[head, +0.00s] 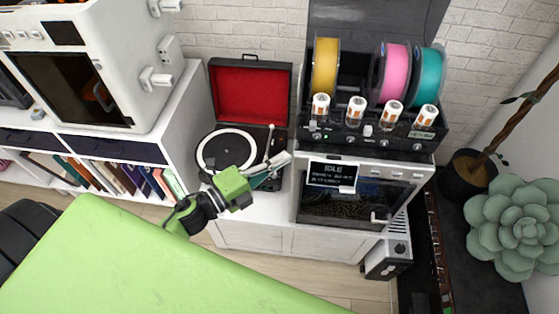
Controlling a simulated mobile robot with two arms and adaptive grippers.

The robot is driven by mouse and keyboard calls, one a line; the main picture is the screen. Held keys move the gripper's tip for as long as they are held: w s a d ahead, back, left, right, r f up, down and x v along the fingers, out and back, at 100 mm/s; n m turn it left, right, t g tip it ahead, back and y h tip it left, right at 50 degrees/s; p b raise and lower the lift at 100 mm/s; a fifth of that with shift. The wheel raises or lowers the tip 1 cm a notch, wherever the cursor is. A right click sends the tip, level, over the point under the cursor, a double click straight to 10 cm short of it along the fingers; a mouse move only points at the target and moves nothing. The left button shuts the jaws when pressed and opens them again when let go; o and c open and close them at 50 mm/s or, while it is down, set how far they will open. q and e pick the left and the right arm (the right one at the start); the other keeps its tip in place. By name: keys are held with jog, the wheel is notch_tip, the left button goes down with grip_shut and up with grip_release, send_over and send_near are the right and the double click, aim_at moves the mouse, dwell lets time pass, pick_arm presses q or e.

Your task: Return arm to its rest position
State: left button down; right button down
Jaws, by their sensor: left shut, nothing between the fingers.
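My left gripper (280,163) is shut and empty. Its green and black wrist comes up from the lower left, and the fingers appear in front of the right side of an open record player (200,152) with a red-lined lid. I cannot tell whether the fingertips touch the player. A large green surface that fills the lower left hides the rest of the arm. My right gripper is not in view.
Right of the player stands a machine with a screen (331,173) reading IDLE, with yellow, pink and teal spools (394,70) above. A potted succulent (520,230) is at the right. A bookshelf (110,150) stands left. Wooden floor shows between.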

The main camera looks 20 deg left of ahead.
pick_arm(q)
jog(key=s+a+f+n+g+y+b, duration=0.1)
jog(key=s+a+f+n+g+y, duration=0.3)
jog(key=f, duration=0.8)
jog(key=s+a+f+n+t+y+b, duration=0.15)
jog(key=f+n, duration=0.35)
jog(key=f, duration=0.6)
jog(key=s+a+f+n+g+y, duration=0.25)
jog(key=s+f+n, duration=0.2)
jog(key=f, duration=0.75)
jog(key=s+d+f+n+g, duration=0.1)
jog(key=s+f+n+g, duration=0.1)
jog(key=s+f, duration=0.4)
jog(key=s+f+n+g+b, duration=0.1)
jog(key=s+f+n+g, duration=0.2)
jog(key=s+f, duration=0.4)
jog(key=s+d+f+n+g+y, duration=0.1)
jog(key=s+f+n+g, duration=0.2)
jog(key=s, duration=1.4)
notch_tip(320, 180, down, 4)
jog(key=shift+d+f+g+b, duration=0.2)
jog(key=shift+d+g+b, duration=0.15)
jog(key=shift+g, duration=0.45)
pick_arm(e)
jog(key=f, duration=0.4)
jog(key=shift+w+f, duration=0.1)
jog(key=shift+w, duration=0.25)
